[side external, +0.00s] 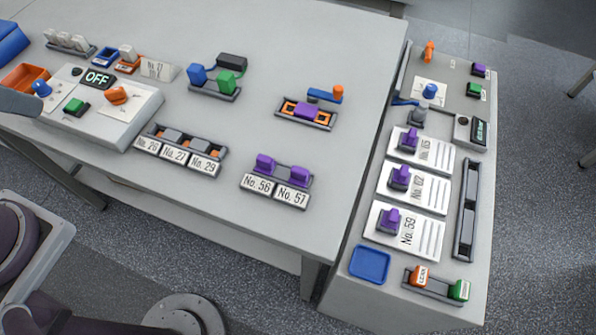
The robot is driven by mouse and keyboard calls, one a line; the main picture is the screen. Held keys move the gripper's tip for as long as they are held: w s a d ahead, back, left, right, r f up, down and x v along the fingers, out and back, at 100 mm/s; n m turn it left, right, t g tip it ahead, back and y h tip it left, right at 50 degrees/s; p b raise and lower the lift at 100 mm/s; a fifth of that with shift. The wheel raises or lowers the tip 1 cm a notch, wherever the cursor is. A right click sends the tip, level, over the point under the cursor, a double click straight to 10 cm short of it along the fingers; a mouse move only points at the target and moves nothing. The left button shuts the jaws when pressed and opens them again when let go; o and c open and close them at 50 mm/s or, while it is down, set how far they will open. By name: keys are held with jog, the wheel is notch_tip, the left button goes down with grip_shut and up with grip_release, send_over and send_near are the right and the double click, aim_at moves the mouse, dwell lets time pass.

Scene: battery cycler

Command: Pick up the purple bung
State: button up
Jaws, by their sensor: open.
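Several purple pieces are in view, and I cannot tell which one is the bung. Two purple blocks, one on the left (265,163) and one on the right (299,176), sit upright in a dark rack behind labels No. 56 and No. 57. A purple piece (307,111) lies in an orange and dark holder (327,124). Purple pieces stand on three white cards on the right bench: far (411,138), middle (401,176) and near (390,219). A small purple block (479,70) sits at that bench's far end. My gripper is out of view.
A control box (133,121) with an OFF display stands at left. A rack (181,150) labelled No. 26, 27 and 29 is in front. A blue tray (370,264) and an orange-and-green block holder (434,286) are on the right bench. The main table's front right is clear.

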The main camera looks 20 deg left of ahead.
jog(key=shift+c, duration=1.3)
